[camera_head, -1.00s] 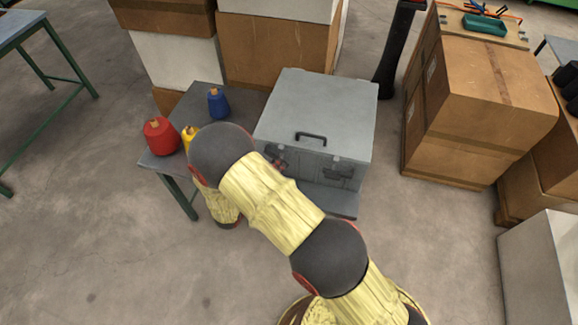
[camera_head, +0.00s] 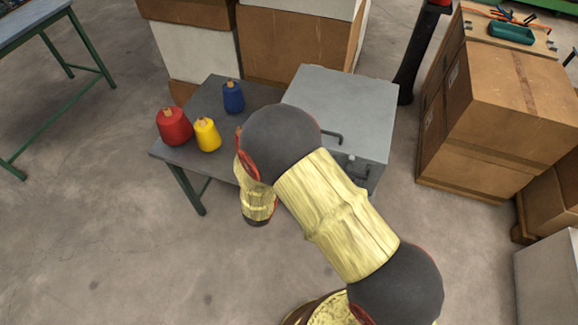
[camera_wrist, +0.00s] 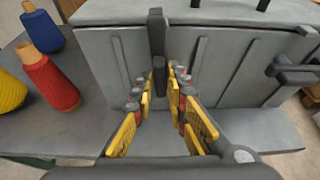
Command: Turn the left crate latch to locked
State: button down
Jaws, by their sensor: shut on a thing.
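The grey metal crate (camera_head: 362,98) stands on the table, and its front fills much of the wrist view (camera_wrist: 225,75). The left latch (camera_wrist: 157,38) is a dark bar standing upright on the crate front in the wrist view. My gripper (camera_wrist: 163,88), with yellow finger pads, is shut around the lower part of this latch. The fingers partly hide it. The right latch (camera_wrist: 290,72) sits apart at the right, with its dark handle sticking out sideways; it shows in the head view too (camera_head: 357,172). In the head view my arm hides the gripper and left latch.
Red (camera_head: 174,127), yellow (camera_head: 207,135) and blue (camera_head: 233,97) thread cones stand on the table (camera_head: 205,93) left of the crate. Cardboard boxes (camera_head: 497,110) stand to the right and more behind. The floor at front left is clear.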

jog(key=shift+m, duration=0.3)
dwell(0.4)
jog(key=c, duration=1.9)
grip_release()
jog(key=v, duration=1.2)
jog(key=shift+d, duration=0.15)
